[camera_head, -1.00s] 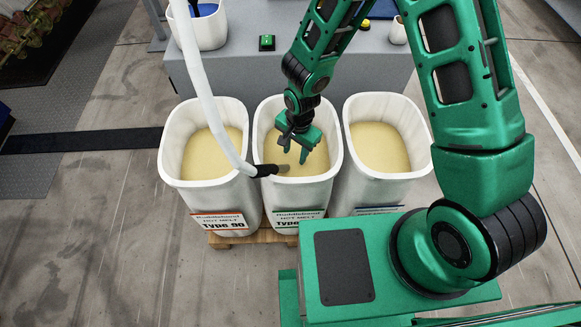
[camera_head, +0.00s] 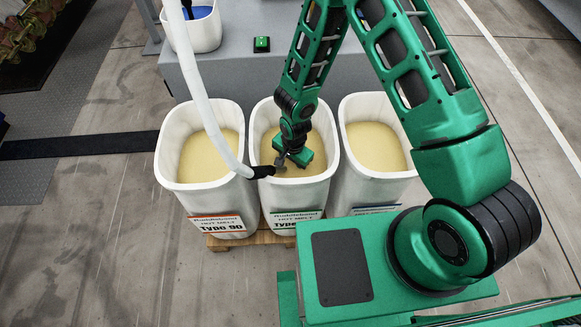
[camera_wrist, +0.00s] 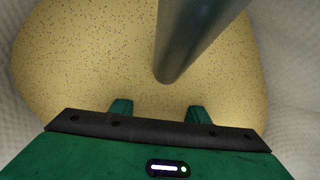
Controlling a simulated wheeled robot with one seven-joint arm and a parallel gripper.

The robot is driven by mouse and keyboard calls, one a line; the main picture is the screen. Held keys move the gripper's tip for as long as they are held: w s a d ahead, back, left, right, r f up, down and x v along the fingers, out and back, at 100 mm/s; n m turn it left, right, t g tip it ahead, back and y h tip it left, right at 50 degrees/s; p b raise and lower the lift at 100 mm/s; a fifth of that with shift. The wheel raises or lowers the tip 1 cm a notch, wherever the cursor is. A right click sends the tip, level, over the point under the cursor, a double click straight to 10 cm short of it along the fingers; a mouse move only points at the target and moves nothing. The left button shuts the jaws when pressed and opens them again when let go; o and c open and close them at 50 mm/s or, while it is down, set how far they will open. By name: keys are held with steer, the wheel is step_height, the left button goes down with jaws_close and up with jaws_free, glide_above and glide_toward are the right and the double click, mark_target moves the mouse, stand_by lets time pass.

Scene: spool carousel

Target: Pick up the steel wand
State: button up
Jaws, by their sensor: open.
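The steel wand (camera_wrist: 190,42) is a grey metal tube that comes down from the top of the wrist view, its end above the pellets. In the head view only a short grey part shows beside the black cuff (camera_head: 263,171) of the white hose (camera_head: 205,105), at the middle bin (camera_head: 303,188). My gripper (camera_wrist: 158,107) is open and empty, with two green fingers apart. The wand's lower end lies just beyond the fingers in the wrist view, not between them. In the head view my gripper (camera_head: 292,160) is inside the middle bin near the wand; its fingers are hard to make out.
Yellowish pellets (camera_wrist: 75,55) lie below. A left bin (camera_head: 172,152) labelled Type 90 and a right bin (camera_head: 352,180) stand close on either side, on a wooden pallet (camera_head: 232,240). Behind is a grey table (camera_head: 235,75) with a green button box (camera_head: 262,44) and a white container (camera_head: 195,35).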

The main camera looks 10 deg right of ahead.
steer(key=shift+f, duration=0.35)
jaws_close()
